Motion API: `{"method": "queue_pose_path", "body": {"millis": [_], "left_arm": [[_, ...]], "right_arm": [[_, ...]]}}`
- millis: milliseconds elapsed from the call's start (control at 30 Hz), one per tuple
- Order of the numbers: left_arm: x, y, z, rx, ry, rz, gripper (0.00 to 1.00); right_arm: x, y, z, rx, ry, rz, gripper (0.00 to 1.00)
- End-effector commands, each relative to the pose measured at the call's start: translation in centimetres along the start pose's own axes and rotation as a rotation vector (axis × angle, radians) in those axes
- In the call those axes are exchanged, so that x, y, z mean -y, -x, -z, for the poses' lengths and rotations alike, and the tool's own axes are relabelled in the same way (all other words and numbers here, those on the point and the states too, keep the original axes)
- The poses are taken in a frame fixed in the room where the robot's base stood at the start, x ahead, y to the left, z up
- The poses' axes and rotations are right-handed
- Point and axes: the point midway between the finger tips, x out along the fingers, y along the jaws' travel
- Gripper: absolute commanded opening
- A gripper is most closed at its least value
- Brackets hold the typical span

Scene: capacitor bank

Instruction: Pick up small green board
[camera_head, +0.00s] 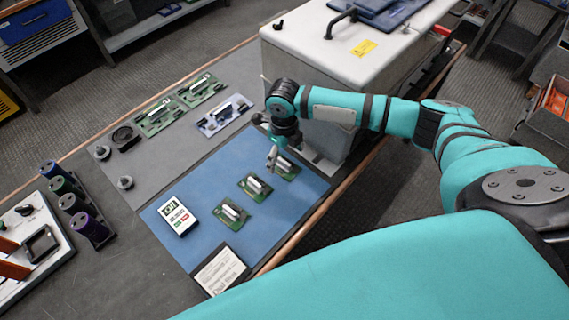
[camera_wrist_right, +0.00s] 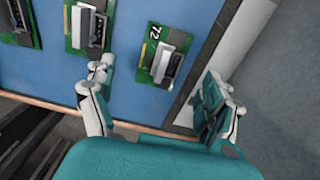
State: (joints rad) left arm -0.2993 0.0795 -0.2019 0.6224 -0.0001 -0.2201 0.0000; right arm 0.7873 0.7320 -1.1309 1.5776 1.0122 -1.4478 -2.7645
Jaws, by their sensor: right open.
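Several boards are in view; three small green boards lie in a row on the blue mat (camera_head: 200,174). The far one (camera_head: 289,173) is partly covered by my right gripper (camera_head: 274,158); the middle one (camera_head: 255,188) and near one (camera_head: 231,214) are clear. In the right wrist view, a green board marked 72 (camera_wrist_right: 152,71) lies ahead of the open, empty right gripper (camera_wrist_right: 160,88), roughly between the lines of its two fingers. Another green board (camera_wrist_right: 70,40) is left of the fingers, and a third (camera_wrist_right: 20,38) is at the left edge. My left gripper is not in view.
A white box with a handle (camera_head: 345,60) stands close behind my right arm. Two larger green boards (camera_head: 155,122) (camera_head: 200,94) and a bluish board (camera_head: 223,117) lie on the grey surface. A meter (camera_head: 177,216) and a printed card (camera_head: 219,271) lie on the mat. Dark cylinders (camera_head: 88,228) stand left.

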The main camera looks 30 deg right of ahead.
Motion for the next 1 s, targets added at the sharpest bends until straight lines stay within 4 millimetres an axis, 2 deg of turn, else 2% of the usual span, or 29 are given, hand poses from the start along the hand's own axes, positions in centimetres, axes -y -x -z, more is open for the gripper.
{"method": "queue_pose_path", "body": {"millis": [100, 233, 533, 1000], "left_arm": [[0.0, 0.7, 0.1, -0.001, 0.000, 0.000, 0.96], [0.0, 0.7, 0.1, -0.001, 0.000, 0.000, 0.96], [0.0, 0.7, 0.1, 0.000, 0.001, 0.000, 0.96], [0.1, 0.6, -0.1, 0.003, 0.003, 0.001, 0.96]], "right_arm": [[0.2, -1.9, 0.4, -0.005, -0.002, -0.001, 0.85], [0.2, -3.5, 0.3, -0.003, 0.000, 0.000, 0.85], [0.2, -4.0, 0.3, -0.001, 0.001, 0.001, 0.85], [0.1, -4.0, 0.4, -0.003, 0.001, 0.000, 0.23]]}}
